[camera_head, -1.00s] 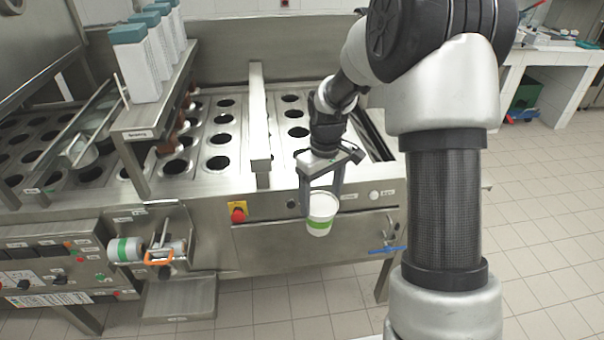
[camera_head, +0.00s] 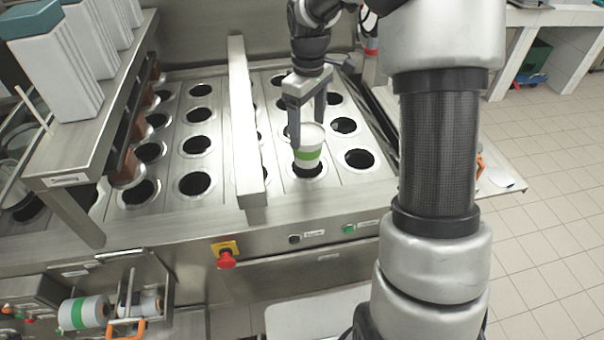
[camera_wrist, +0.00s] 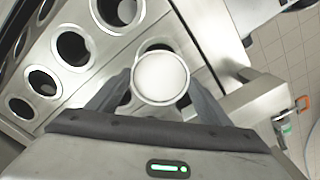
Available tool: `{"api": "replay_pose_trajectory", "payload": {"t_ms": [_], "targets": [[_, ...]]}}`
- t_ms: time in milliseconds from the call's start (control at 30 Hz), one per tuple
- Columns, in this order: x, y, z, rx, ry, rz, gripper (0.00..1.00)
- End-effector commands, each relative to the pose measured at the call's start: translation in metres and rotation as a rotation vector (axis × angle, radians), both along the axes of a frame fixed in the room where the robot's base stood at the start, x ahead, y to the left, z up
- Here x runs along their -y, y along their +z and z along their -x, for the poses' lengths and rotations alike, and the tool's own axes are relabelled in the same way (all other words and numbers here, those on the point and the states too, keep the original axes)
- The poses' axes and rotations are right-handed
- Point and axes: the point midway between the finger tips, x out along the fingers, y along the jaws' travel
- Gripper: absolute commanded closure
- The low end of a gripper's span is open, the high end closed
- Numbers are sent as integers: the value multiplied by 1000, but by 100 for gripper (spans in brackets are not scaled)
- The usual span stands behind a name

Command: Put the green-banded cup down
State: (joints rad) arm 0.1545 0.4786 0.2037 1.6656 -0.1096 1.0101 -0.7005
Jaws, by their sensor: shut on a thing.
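The green-banded cup (camera_head: 309,148) is white with a green band and stands upright between the fingers of my gripper (camera_head: 305,122). My gripper is shut on it near its rim. In the head view the cup's lower part is at a round hole (camera_head: 306,170) in the front row of the machine's top. I cannot tell whether its base is in the hole or just above it. In the wrist view the cup's pale round top (camera_wrist: 161,77) is between the two fingers (camera_wrist: 160,92), in front of a dark hole.
The machine's top (camera_head: 215,215) has rows of round dark holes, with open ones to the right. A raised metal bar (camera_head: 243,120) runs left of the cup. A shelf with white, teal-topped boxes (camera_head: 60,65) stands at the left. A red knob (camera_head: 227,259) is on the front.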

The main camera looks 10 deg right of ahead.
Motion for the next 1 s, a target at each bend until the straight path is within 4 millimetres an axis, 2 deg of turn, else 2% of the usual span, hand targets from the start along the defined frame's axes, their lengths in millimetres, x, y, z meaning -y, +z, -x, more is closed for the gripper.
{"api": "replay_pose_trajectory", "payload": {"t_ms": [300, 400, 567, 800, 1000], "targets": [[0, -54, 0, -1, 0, 1, 79], [0, -65, 0, 1, 0, 0, 79], [0, -76, 0, 2, 0, 1, 79], [0, -106, 0, 1, 0, 0, 79], [0, -106, 0, 4, 0, 1, 79]]}}
